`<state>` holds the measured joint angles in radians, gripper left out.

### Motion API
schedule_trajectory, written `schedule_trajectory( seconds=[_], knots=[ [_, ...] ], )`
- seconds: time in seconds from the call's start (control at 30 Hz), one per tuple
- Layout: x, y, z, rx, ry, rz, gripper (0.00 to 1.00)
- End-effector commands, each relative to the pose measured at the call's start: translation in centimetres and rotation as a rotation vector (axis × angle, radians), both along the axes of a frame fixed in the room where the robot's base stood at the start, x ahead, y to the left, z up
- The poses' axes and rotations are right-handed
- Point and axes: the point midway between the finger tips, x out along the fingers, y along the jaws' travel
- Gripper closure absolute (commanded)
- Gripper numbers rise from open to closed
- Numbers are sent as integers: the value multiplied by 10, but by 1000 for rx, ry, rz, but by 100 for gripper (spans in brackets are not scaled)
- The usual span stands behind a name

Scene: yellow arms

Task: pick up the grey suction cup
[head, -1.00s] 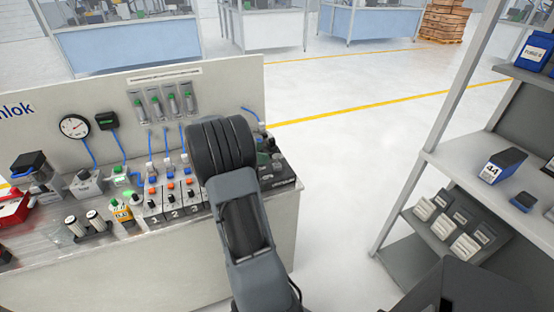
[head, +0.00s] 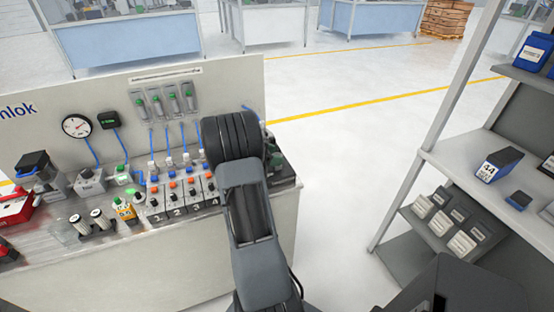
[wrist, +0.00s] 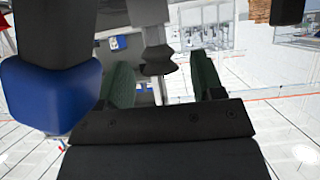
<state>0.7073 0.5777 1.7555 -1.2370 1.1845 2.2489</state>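In the wrist view, a grey suction cup (wrist: 156,62) with a narrower stem above it shows between the two green fingers of my gripper (wrist: 164,72). The fingers stand apart, with a visible gap on each side of the cup. I cannot tell how far ahead of the fingertips it lies. In the head view, my dark arm reaches over the right end of the bench (head: 150,275) and hides most of the gripper. I cannot make out the suction cup there.
A blue and black object (wrist: 50,92) fills the left of the wrist view, close to the camera. Several numbered valve blocks (head: 181,200) stand left of my arm, below a panel with a gauge (head: 76,125). A shelf rack (head: 440,165) stands right, with open floor between.

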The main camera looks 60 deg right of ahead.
Motion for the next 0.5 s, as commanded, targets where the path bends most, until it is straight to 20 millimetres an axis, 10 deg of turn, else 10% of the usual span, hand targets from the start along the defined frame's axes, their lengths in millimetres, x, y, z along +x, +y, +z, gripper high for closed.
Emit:
schedule_trajectory(
  seconds=[0.5],
  knots=[
    [0, 0, 0, 0, 0, 0, 84]
  ],
)
